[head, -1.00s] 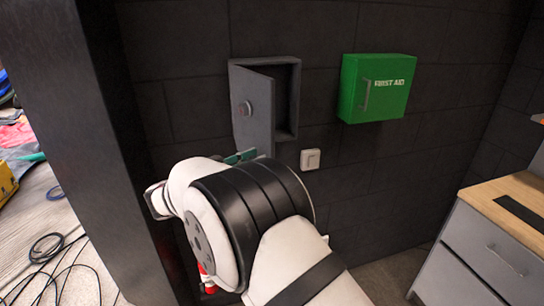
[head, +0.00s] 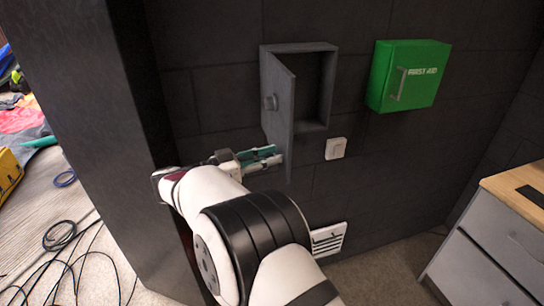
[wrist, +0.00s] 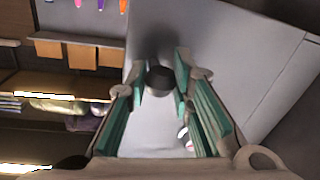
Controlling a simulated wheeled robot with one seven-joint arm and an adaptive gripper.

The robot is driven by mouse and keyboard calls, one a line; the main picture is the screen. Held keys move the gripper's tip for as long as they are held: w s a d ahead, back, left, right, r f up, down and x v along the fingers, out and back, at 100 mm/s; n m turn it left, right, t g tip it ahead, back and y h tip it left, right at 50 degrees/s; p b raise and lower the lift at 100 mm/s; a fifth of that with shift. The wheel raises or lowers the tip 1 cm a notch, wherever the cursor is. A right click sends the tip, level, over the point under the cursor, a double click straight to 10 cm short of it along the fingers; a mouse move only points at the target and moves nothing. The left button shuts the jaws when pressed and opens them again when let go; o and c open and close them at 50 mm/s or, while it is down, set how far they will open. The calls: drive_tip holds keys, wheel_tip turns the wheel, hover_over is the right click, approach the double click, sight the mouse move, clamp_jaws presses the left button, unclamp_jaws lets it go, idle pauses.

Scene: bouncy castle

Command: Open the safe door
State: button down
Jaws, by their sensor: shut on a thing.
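The grey safe (head: 332,95) is fixed to the dark wall. Its door (head: 284,122) stands well ajar, hinged on the left and swung out towards me, with the dark inside showing. My gripper (head: 278,156) is at the lower part of that face, below the dial. In the wrist view a dark round handle (wrist: 160,78) lies between the green-padded fingertips of my gripper (wrist: 160,82), which are shut on it. The head view hides this contact behind the fingers.
A green first aid box (head: 410,75) hangs right of the safe. A white switch (head: 336,148) and a white vent (head: 328,239) are lower on the wall. A dark pillar (head: 85,120) stands left of my arm. A drawer cabinet (head: 485,250) is at the right.

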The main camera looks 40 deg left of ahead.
drive_tip(key=shift+w+r, duration=0.15)
drive_tip(key=shift+r, duration=0.1)
drive_tip(key=c, duration=1.4)
unclamp_jaws()
drive_tip(key=shift+f, duration=0.15)
drive_tip(key=shift+s+a, duration=0.1)
drive_tip(key=shift+s, duration=0.15)
drive_tip(key=v, duration=1.1)
drive_tip(key=shift+s, duration=0.3)
